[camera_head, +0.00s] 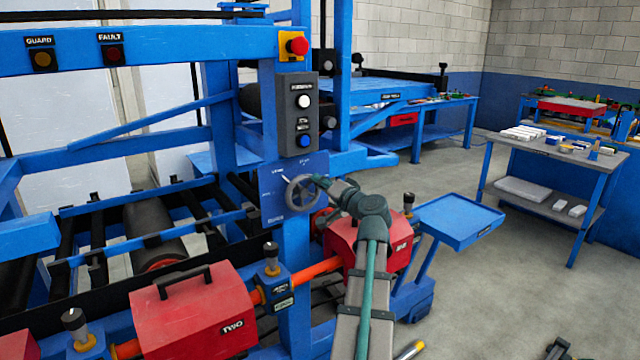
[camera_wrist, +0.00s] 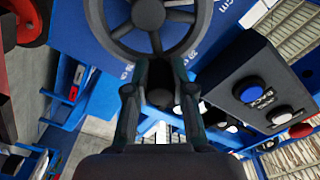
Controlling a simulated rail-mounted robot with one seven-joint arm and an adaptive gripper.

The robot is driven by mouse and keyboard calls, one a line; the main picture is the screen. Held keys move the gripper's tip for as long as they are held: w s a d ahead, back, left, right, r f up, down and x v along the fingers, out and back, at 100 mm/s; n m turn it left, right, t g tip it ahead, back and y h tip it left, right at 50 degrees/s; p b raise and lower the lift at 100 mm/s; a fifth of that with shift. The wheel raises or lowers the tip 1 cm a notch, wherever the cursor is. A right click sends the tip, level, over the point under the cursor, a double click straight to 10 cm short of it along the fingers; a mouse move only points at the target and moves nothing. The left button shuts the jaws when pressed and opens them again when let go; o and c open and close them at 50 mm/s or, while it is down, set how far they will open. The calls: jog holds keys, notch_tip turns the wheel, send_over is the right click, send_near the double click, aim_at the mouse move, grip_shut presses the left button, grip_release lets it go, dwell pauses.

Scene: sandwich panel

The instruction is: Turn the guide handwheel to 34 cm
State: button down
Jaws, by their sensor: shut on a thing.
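The guide handwheel (camera_head: 302,193), grey with spokes, is mounted on a blue scale plate (camera_head: 270,205) on the machine's upright. A white pointer shows at the wheel's upper left; the scale figures are too small to read. My gripper (camera_head: 323,183) is at the wheel's right side. In the wrist view the handwheel (camera_wrist: 148,14) fills the top, and my gripper's fingers (camera_wrist: 161,65) are shut at its near rim. A dark round part, probably the wheel's handle, shows between the fingers. The exact contact is partly hidden by the fingers.
A grey button box (camera_head: 300,115) is just above the plate, close to my gripper; it shows at right in the wrist view (camera_wrist: 262,90). Red housings (camera_head: 190,315) and a blue tray (camera_head: 455,220) stand nearby.

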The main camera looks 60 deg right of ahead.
dwell(0.4)
jog(key=c, duration=1)
grip_release()
jog(key=v, duration=1.2)
